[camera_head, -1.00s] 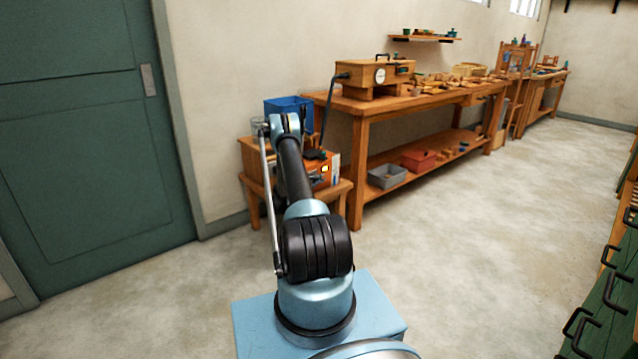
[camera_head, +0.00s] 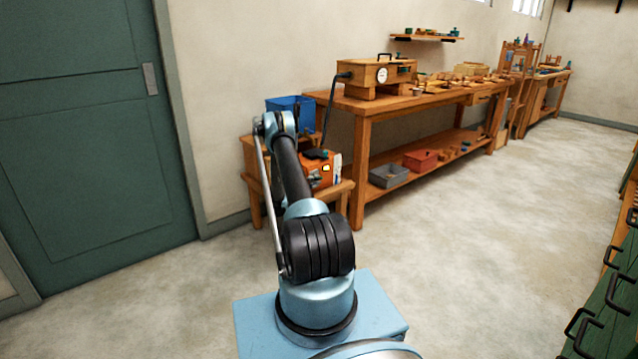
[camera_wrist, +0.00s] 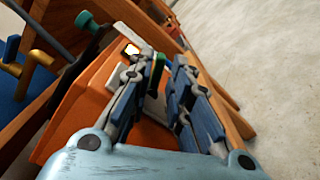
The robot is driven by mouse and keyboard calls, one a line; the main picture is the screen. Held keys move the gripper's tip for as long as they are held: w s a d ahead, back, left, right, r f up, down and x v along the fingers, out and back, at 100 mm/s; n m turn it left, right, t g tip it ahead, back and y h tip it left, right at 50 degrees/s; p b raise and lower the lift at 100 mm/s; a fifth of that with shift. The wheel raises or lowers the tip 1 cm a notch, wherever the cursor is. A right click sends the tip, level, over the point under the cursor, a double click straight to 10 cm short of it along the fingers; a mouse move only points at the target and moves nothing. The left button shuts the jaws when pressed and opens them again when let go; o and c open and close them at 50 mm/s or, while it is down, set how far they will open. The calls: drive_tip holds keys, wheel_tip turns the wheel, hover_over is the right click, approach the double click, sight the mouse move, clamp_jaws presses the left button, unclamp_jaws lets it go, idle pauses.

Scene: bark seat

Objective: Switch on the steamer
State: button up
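The steamer is an orange box (camera_head: 318,172) on the low wooden stand, partly behind my arm in the head view. In the wrist view the orange steamer (camera_wrist: 88,108) fills the area left of and beyond my gripper. A small bright panel (camera_wrist: 130,48) shows near its upper edge. A green part (camera_wrist: 156,68) on a pale face shows between my fingers, close to the left fingertip; I cannot tell whether they touch. My gripper (camera_wrist: 165,62) is open, its fingers apart with nothing held.
A black hose (camera_head: 329,108) runs down from the wooden box (camera_head: 362,73) on the long workbench (camera_head: 420,99). A blue bin (camera_head: 290,103) stands behind the steamer. The stand (camera_head: 343,188) edges are close to my arm. The floor (camera_head: 470,240) to the right is clear.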

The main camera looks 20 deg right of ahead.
drive_tip(key=v, duration=0.7)
drive_tip(key=shift+a, duration=0.2)
drive_tip(key=s+r+m+g+y, duration=0.1)
drive_tip(key=s+r+y, duration=0.1)
drive_tip(key=r, duration=0.7)
drive_tip(key=s+r+m+g+y, duration=0.1)
drive_tip(key=s+r+m+y, duration=0.15)
drive_tip(key=r, duration=0.65)
drive_tip(key=s+a+r+m+y, duration=0.2)
drive_tip(key=s+a+r+y, duration=0.15)
drive_tip(key=s+r, duration=1.05)
drive_tip(key=s+a+m+g+y, duration=0.15)
drive_tip(key=s+a, duration=0.25)
drive_tip(key=s, duration=0.8)
drive_tip(key=s+a+y, duration=0.3)
drive_tip(key=s+a, duration=0.1)
drive_tip(key=s, duration=0.9)
drive_tip(key=s+a+f+m+y, duration=0.1)
drive_tip(key=s+a+f, duration=0.3)
drive_tip(key=s, duration=0.6)
drive_tip(key=s+a+f+m+y, duration=0.1)
drive_tip(key=s+a+f+y, duration=0.2)
drive_tip(key=s, duration=0.7)
drive_tip(key=shift+a+f+m, duration=0.3)
drive_tip(key=shift+a+f, duration=0.35)
drive_tip(key=shift+a, duration=0.4)
